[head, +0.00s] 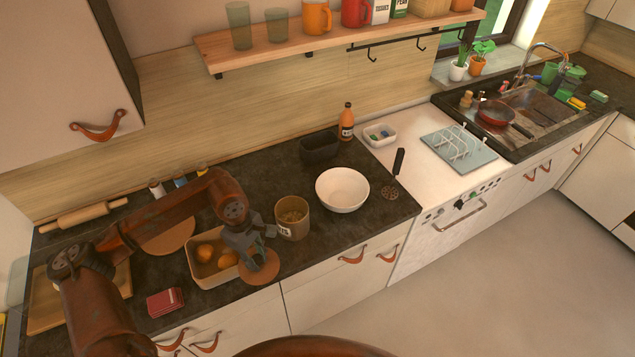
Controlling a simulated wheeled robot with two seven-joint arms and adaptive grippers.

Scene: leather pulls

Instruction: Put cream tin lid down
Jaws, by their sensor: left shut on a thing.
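My left gripper (257,258) reaches down near the counter's front edge. It is shut on a flat, round, tan-brown lid (262,277), which shows below the fingers. I cannot tell whether the lid touches the counter or hangs just above it. The tin (283,232) stands upright and open just behind and to the right of the gripper, with a pale label and light contents inside. My right gripper is not in view.
An orange-filled box (203,282) stands left of the gripper. A white bowl (342,190) is right of the tin, with a dark container (319,148) behind. A red item (165,302), a round board (168,240) and a rolling pin (84,215) lie left.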

